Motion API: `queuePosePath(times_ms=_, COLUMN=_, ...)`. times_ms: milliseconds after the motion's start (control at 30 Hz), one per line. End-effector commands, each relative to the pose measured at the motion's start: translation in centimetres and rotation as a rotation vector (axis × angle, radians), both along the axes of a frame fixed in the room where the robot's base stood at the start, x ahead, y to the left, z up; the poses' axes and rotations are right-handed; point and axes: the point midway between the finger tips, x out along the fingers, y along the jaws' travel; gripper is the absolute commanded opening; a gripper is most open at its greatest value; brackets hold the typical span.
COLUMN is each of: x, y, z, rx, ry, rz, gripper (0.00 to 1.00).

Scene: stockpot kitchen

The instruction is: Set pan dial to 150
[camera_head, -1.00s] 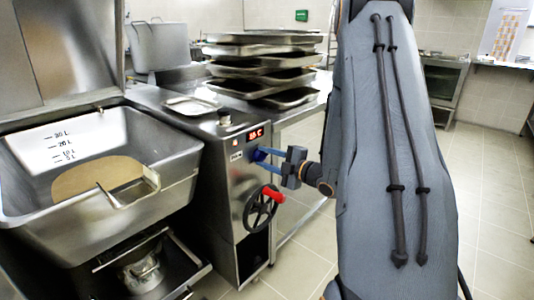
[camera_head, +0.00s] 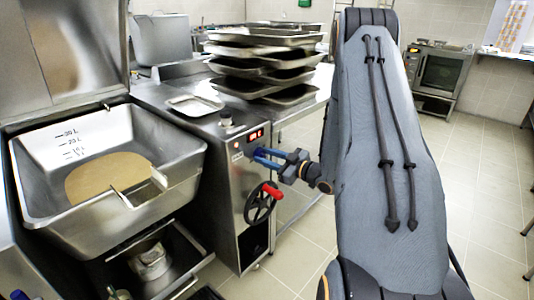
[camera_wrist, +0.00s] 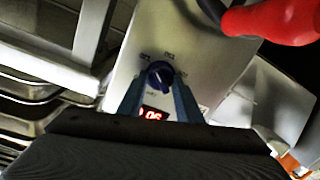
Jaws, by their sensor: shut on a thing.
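The pan dial (camera_wrist: 160,74) is a dark blue knob on the steel control panel, with small printed marks around it in the wrist view. My gripper (camera_wrist: 158,84) is shut on the dial, one blue finger on each side. In the head view my gripper (camera_head: 258,156) reaches the panel from the right, and the fingers mostly hide the dial. A red lit display (camera_head: 254,135) sits just above the dial; it also shows in the wrist view (camera_wrist: 153,114), partly cut off, and I cannot read its value surely.
A black handwheel (camera_head: 260,205) with a red handle (camera_head: 273,190) is just below my gripper. The open tilting pan (camera_head: 180,165) with tan contents stands left. Stacked trays (camera_head: 265,65) sit on the counter behind. The floor at right is clear.

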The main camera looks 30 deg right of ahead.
Motion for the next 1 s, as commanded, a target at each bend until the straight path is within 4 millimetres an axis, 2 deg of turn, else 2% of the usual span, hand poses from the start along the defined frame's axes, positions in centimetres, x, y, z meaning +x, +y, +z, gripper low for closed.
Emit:
queuePosePath(times_ms=600, x=0.03, y=-0.25, z=-0.07, rx=0.539, ry=0.196, rz=-0.001, gripper=0.09)
queuePosePath(times_ms=1000, x=0.07, y=-0.31, z=-0.21, rx=0.768, ry=0.278, rz=-0.001, gripper=0.09)
